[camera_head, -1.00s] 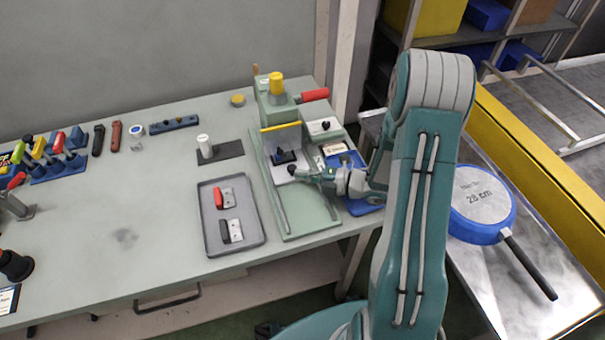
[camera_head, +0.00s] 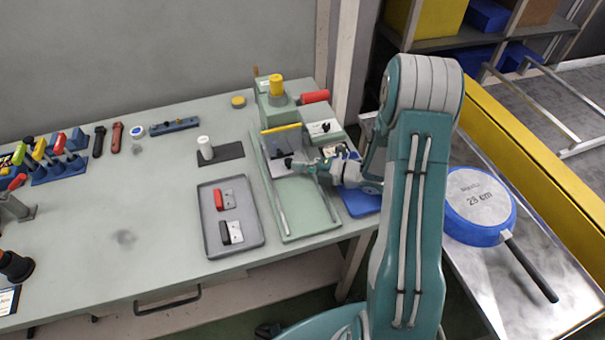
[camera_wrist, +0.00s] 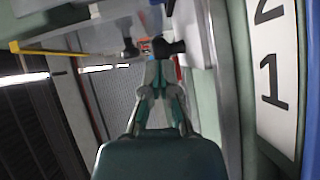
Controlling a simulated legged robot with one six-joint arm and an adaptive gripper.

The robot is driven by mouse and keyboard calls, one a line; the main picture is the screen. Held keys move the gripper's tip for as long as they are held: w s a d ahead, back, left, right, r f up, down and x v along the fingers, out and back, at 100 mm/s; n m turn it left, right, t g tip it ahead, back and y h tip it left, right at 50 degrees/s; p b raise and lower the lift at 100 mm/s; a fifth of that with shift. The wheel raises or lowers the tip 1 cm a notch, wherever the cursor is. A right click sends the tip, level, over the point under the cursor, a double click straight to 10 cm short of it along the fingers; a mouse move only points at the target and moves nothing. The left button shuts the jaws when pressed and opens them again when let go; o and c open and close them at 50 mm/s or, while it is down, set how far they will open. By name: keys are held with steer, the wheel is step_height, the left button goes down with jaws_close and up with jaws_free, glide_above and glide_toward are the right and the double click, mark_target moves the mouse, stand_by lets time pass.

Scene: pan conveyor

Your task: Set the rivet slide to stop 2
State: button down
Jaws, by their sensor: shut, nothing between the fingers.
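The rivet slide is a pale plate (camera_head: 274,166) on a light green bed with rails (camera_head: 306,222), near the bed's far end. Its black knob (camera_head: 289,162) also shows in the wrist view (camera_wrist: 168,47). My gripper (camera_head: 296,164) reaches in from the right with its fingertips at the knob. In the wrist view my gripper (camera_wrist: 160,66) is shut and empty, its tips right up against or just short of the knob; I cannot tell which. A white scale plate (camera_wrist: 272,90) with the numbers 1 and 2 runs along the right, with 2 farther off.
A green press with a yellow cap (camera_head: 277,88) and red handle (camera_head: 315,96) stands behind the bed. A grey tray (camera_head: 210,244) with two handled pieces lies to the left. A blue pan (camera_head: 478,236) rests on the right-hand metal surface.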

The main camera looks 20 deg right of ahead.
steer(key=v, duration=1.2)
steer(key=shift+f, duration=0.15)
steer(key=shift+w, duration=0.1)
